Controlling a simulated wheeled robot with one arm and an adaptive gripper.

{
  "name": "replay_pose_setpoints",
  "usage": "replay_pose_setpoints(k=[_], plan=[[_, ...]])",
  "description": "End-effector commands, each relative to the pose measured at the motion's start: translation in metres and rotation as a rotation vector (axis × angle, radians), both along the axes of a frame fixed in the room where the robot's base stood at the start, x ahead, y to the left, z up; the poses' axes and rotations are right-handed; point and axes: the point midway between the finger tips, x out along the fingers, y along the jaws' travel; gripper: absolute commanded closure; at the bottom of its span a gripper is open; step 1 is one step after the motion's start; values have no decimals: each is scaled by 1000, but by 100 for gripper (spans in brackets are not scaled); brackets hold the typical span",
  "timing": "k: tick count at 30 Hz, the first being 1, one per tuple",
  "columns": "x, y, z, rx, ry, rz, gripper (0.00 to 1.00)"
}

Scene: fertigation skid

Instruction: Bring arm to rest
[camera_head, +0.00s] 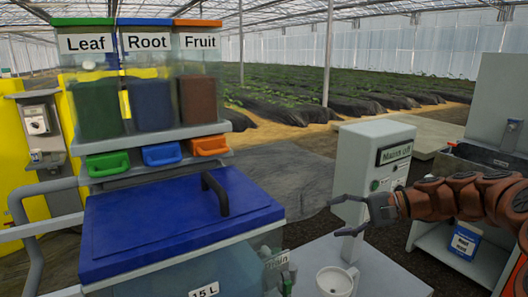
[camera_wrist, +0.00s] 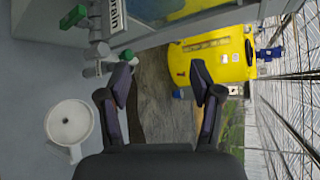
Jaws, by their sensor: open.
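My gripper (camera_head: 350,214) is at the right of the head view, at the end of my orange-brown arm. It points left, with its fingers apart and nothing between them. It is above and behind the white cup (camera_head: 335,281) and in front of the grey control box (camera_head: 365,165). In the wrist view my gripper (camera_wrist: 165,80) also shows open and empty, with the white cup (camera_wrist: 69,122) to its left, apart from the fingers.
A tank with a blue lid (camera_head: 170,215) and black handle stands at the left. Behind it are Leaf, Root and Fruit bins (camera_head: 145,105) with green, blue and orange drawers. A drain valve (camera_head: 278,268) sits on the tank's right. A sink bench (camera_head: 480,160) is at the far right.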

Motion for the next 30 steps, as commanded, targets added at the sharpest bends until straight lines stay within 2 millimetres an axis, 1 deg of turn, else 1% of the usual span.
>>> replay_pose_setpoints(k=[1,3,5,6,10,14,15,19,21,23,24,26,30], plan=[[-16,19,5,-40,0,44,35],[-37,39,4,-97,2,99,35],[-56,54,2,-151,5,145,35],[-69,64,0,-184,8,176,35],[-110,85,-8,-299,10,266,35],[-148,96,-17,-409,9,341,35],[-161,99,-20,-442,10,364,35],[-200,100,-31,-564,9,434,35],[-222,97,-38,-635,8,471,35],[-240,92,-43,-694,7,499,35],[-253,88,-47,-734,8,519,35],[-270,81,-53,-794,11,547,35],[-309,59,-64,-929,16,604,35]])
